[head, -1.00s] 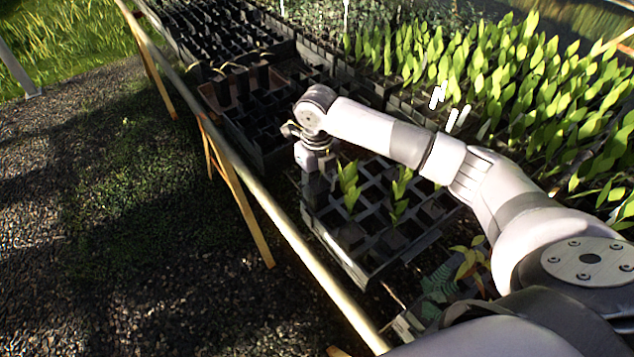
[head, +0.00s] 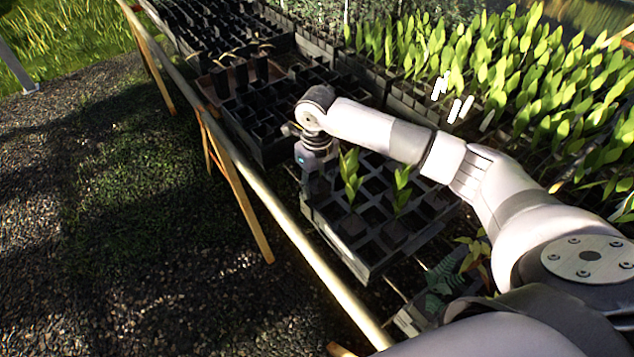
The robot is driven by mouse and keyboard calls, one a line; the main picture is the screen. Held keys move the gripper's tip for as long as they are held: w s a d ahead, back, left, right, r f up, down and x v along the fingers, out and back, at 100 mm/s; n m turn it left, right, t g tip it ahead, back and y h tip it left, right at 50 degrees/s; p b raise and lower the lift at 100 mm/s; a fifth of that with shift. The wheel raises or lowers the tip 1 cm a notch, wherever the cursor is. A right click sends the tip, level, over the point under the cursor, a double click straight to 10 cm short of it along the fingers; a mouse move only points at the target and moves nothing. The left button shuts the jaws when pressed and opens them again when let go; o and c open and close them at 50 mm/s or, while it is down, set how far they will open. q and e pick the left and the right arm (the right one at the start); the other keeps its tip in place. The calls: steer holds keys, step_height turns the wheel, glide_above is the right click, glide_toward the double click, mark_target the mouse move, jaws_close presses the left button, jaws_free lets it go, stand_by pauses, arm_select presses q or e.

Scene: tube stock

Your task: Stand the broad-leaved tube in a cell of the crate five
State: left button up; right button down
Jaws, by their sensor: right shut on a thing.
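My right gripper (head: 313,180) points down at the far left corner of the near black crate (head: 345,257). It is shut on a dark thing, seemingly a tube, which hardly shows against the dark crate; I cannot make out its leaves. Two leafy green plants, one (head: 350,180) just right of the gripper and another (head: 402,190) further right, rise from this crate. I cannot tell whether either is the broad-leaved tube. Many cells around them look empty. No number shows on the crate. My left gripper is out of view.
Another black crate (head: 257,150) with a brown tray edge stands behind on the left, and further dark crates lie beyond. Dense green seedlings (head: 490,70) fill the right. Small ferny and yellowish plants (head: 440,277) are at the near end. A pale rail (head: 290,250) edges the bench.

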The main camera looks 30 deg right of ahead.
steer(key=shift+f, duration=0.2)
steer(key=c, duration=0.9)
jaws_free()
step_height(320, 180, up, 12)
stand_by(0.6)
